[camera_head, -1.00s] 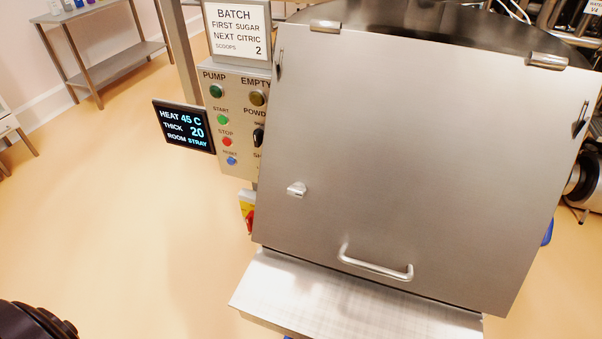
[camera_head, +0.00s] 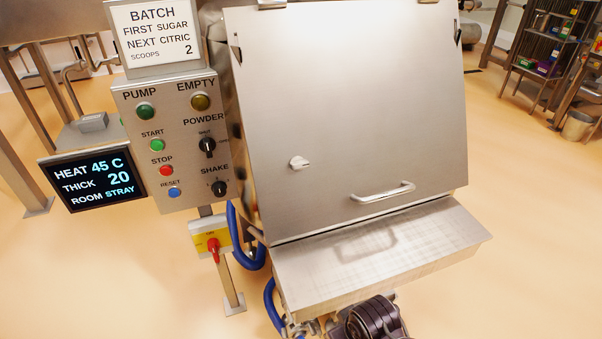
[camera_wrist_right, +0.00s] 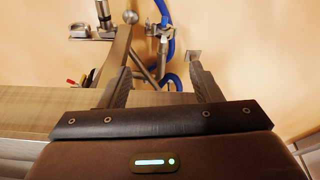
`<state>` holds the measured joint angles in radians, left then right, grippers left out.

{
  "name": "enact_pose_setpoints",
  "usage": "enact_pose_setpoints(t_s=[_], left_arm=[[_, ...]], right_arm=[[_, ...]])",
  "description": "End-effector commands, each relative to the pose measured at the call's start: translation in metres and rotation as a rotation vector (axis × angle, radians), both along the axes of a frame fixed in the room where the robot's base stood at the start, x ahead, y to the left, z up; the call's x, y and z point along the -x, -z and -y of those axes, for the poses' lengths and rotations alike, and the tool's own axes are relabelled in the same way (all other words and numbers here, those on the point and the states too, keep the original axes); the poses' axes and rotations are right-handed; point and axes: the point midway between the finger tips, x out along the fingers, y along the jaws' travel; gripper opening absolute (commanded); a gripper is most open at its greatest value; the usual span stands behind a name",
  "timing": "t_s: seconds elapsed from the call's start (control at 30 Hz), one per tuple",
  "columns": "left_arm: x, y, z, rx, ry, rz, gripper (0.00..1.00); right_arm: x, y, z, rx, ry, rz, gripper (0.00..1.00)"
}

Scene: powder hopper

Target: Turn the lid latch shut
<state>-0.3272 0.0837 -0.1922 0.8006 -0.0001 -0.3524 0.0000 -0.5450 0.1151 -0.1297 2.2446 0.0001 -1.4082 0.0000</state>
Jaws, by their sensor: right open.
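The lid (camera_head: 350,110) is a large sloping steel panel on the hopper in the head view, and it looks closed. The lid latch (camera_head: 299,163) is a small pale knob at the lower left of the lid. A bar handle (camera_head: 383,191) is to its right, lower down. My right gripper (camera_wrist_right: 160,85) is open and empty in the right wrist view, with its fingers spread apart. The latch is not seen in that view. A dark part of my arm (camera_head: 370,320) shows at the bottom of the head view, below the lid and away from the latch. My left gripper is out of view.
A steel ledge (camera_head: 380,255) juts out below the lid. A control panel (camera_head: 178,145) with buttons and knobs stands left of the lid, with a display (camera_head: 90,180) beside it. A red switch (camera_head: 213,247) and blue hose (camera_head: 271,305) are below.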

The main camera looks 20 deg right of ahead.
Motion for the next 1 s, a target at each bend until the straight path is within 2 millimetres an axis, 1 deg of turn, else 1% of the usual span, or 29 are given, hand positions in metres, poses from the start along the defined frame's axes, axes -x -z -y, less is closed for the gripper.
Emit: enact_pose_setpoints(t_s=[0.1, 0.17, 0.2, 0.23, 0.3, 0.47, 0.57, 0.67, 0.7, 0.77, 0.8, 0.9, 1.0], left_arm=[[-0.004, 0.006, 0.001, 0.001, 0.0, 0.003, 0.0], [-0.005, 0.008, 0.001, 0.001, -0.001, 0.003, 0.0], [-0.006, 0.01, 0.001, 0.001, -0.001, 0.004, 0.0], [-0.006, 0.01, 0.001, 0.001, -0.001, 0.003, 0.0], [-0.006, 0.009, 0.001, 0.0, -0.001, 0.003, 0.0], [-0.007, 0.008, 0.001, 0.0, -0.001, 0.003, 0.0], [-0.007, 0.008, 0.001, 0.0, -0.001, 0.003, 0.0], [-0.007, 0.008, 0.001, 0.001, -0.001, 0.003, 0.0], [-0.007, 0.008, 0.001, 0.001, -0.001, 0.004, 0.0], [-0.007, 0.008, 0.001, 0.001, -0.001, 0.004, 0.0], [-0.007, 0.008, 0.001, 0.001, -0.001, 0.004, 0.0], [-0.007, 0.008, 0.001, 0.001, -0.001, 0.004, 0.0], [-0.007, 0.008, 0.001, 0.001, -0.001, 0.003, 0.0]], right_arm=[[0.002, -0.03, 0.0, -0.004, 0.002, 0.03, 0.58], [-0.001, -0.047, 0.0, -0.011, 0.003, 0.065, 0.58], [-0.011, -0.062, -0.002, -0.023, 0.006, 0.125, 0.58], [-0.022, -0.073, -0.004, -0.036, 0.008, 0.183, 0.58], [-0.042, -0.085, -0.008, -0.054, 0.012, 0.277, 0.58], [-0.084, -0.113, -0.014, -0.091, 0.022, 0.489, 0.58], [-0.111, -0.136, -0.017, -0.111, 0.032, 0.638, 0.58], [-0.137, -0.164, -0.018, -0.13, 0.045, 0.802, 0.58], [-0.146, -0.177, -0.018, -0.137, 0.05, 0.87, 0.58], [-0.159, -0.197, -0.018, -0.144, 0.058, 0.979, 0.58], [-0.166, -0.211, -0.018, -0.148, 0.066, 1.048, 0.58], [-0.178, -0.239, -0.017, -0.155, 0.079, 1.185, 0.58], [-0.183, -0.253, -0.015, -0.156, 0.09, 1.258, 0.58]])
